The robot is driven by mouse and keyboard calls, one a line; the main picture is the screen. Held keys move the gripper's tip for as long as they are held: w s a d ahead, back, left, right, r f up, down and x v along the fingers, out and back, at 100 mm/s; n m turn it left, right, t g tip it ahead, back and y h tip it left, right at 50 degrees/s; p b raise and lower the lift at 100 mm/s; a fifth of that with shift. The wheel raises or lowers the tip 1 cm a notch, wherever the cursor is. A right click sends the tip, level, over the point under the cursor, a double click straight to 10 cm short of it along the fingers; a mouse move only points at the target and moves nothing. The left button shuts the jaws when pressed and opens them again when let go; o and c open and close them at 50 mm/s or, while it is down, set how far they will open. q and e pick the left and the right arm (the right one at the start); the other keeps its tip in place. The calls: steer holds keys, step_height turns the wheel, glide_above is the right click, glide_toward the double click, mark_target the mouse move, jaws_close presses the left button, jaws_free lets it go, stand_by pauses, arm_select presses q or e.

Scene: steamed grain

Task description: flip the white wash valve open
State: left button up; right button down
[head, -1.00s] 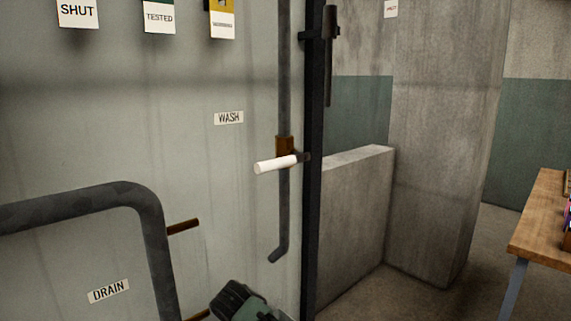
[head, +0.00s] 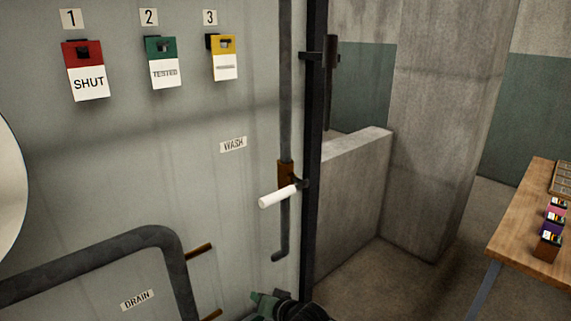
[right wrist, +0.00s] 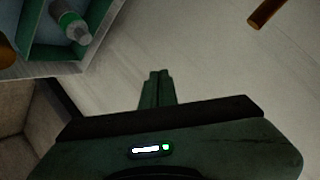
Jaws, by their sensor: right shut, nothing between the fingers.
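The white wash valve handle (head: 278,196) sticks out from a brown valve body (head: 285,174) on a vertical grey pipe, below and right of the WASH label (head: 233,145). It points left across the pipe, its free end slightly lower. My right gripper (head: 258,297) is low in the head view, below the handle and apart from it. The right wrist view shows its green fingers (right wrist: 157,88) shut together and empty. The handle is not recognisable in that view. My left gripper is not in view.
A black post (head: 314,150) stands just right of the pipe. A bent drain pipe (head: 150,238) and brown rods (head: 200,251) are at lower left. Tags hang above. A low concrete wall (head: 350,200) and a wooden table (head: 520,225) are to the right.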

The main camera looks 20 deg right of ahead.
mark_target(286, 197)
arm_select(q)
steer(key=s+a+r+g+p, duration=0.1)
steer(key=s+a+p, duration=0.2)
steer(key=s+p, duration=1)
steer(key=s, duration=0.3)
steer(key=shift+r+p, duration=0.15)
steer(key=shift+p, duration=0.15)
arm_select(e)
steer(key=s+d+r+n+t+y, duration=0.1)
steer(key=s+r, duration=0.4)
steer(key=r, duration=0.6)
steer(key=s+d+r+n+t+y, duration=0.2)
steer(key=s+d+r+n+t, duration=0.2)
steer(key=r, duration=0.8)
steer(key=s+d+r+n+t+y, duration=0.1)
steer(key=s+d+r+n+t, duration=0.2)
steer(key=s+r+t, duration=0.3)
step_height(286, 197, up, 6)
steer(key=shift+s+d+f+n+y, duration=0.1)
steer(key=shift+s+d+n+y, duration=0.2)
steer(key=shift+s+n, duration=0.1)
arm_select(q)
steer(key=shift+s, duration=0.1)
